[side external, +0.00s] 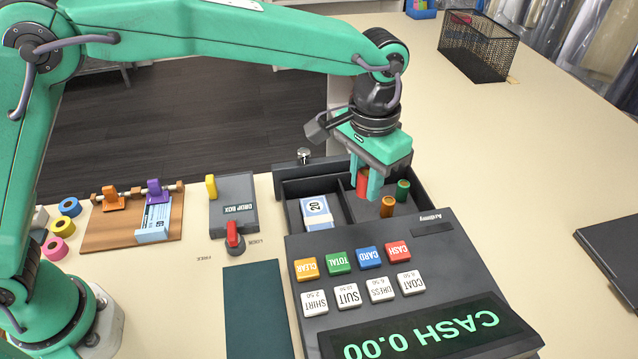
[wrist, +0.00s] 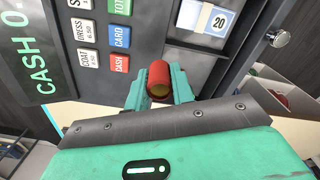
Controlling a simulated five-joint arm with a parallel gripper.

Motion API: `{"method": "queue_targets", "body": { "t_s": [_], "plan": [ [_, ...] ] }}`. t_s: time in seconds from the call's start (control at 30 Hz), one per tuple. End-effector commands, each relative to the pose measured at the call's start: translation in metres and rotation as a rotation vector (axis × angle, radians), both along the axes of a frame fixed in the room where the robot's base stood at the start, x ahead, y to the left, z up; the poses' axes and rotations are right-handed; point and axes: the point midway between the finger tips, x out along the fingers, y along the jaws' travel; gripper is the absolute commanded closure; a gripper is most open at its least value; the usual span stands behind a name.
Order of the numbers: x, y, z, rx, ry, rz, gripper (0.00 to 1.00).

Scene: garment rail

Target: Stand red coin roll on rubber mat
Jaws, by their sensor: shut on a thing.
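The red coin roll (side external: 362,180) is between the fingers of my gripper (side external: 367,188) at the right compartment of the open cash drawer. In the wrist view my gripper (wrist: 158,82) is shut on the red coin roll (wrist: 158,76), one finger on each side, with the roll's end facing the camera. In the side view the fingers partly hide the roll, and I cannot tell whether it touches the drawer floor. The dark green rubber mat (side external: 257,312) lies flat and bare on the counter, left of the register.
An orange-brown roll (side external: 388,206) and a green roll (side external: 403,190) stand close by in the drawer. Banknotes (side external: 316,212) lie in the left compartment. The register (side external: 400,275) is right of the mat.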

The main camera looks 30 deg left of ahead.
Motion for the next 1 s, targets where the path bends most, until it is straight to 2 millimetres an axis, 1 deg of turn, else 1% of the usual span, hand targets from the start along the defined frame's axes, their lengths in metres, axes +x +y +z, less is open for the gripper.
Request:
{"method": "queue_targets", "body": {
  "t_s": [0.17, 0.27, 0.47, 0.8, 0.9, 1.0],
  "plan": [
    [-0.021, 0.005, 0.005, 0.000, -0.001, 0.000, 1.00],
    [-0.037, 0.010, 0.008, 0.000, -0.001, 0.002, 1.00],
    [-0.076, 0.024, 0.012, -0.001, -0.001, 0.007, 1.00],
    [-0.141, 0.056, 0.008, -0.002, -0.002, 0.014, 1.00],
    [-0.156, 0.065, 0.006, 0.000, 0.000, 0.017, 1.00],
    [-0.167, 0.071, 0.004, -0.001, -0.001, 0.019, 1.00]
  ]
}}
